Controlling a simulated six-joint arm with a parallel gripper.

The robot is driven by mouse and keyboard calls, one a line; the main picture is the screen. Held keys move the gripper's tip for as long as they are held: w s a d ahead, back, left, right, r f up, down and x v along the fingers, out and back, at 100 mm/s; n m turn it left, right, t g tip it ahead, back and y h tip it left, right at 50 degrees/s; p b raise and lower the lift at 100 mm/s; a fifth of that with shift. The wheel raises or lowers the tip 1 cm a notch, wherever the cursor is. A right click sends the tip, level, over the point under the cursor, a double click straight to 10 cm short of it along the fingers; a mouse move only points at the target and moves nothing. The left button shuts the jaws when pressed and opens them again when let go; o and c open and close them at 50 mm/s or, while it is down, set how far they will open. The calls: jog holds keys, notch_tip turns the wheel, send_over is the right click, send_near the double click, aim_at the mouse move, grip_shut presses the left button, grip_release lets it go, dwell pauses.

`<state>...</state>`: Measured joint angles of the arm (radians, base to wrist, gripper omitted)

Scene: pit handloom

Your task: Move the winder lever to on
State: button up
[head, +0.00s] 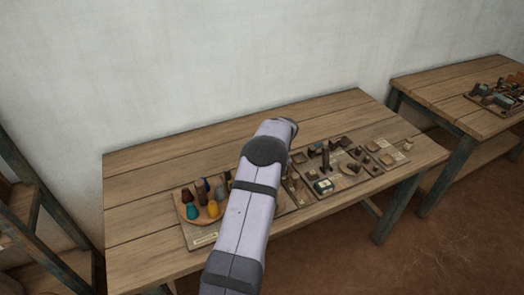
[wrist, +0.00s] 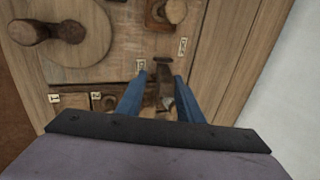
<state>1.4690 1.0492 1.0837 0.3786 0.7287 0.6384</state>
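In the wrist view a small dark brown lever-like piece (wrist: 163,62) lies just past my fingertips, between two small pale labels. It looks like the winder lever, but the label writing is too small to read surely. My gripper (wrist: 160,77) has its two blue fingers apart, one on each side of a brown wooden part below that piece. I cannot tell whether the fingers touch it. In the head view my arm covers the middle of the board, so the gripper and lever are hidden there.
A round wooden disc with a knob (wrist: 62,38) and another knob on a square base (wrist: 166,12) stand near the fingers. On the table (head: 140,235), a round tray (head: 181,213) holds several coloured pieces left of my arm. A second table (head: 440,90) stands at right.

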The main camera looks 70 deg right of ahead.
dwell(0.7)
jog(key=shift+w+d, duration=0.2)
jog(key=shift+d, duration=0.05)
jog(key=shift+o, duration=0.8)
jog(key=shift+r, duration=0.1)
jog(key=shift+r+p, duration=2.15)
jog(key=shift+r, duration=1.05)
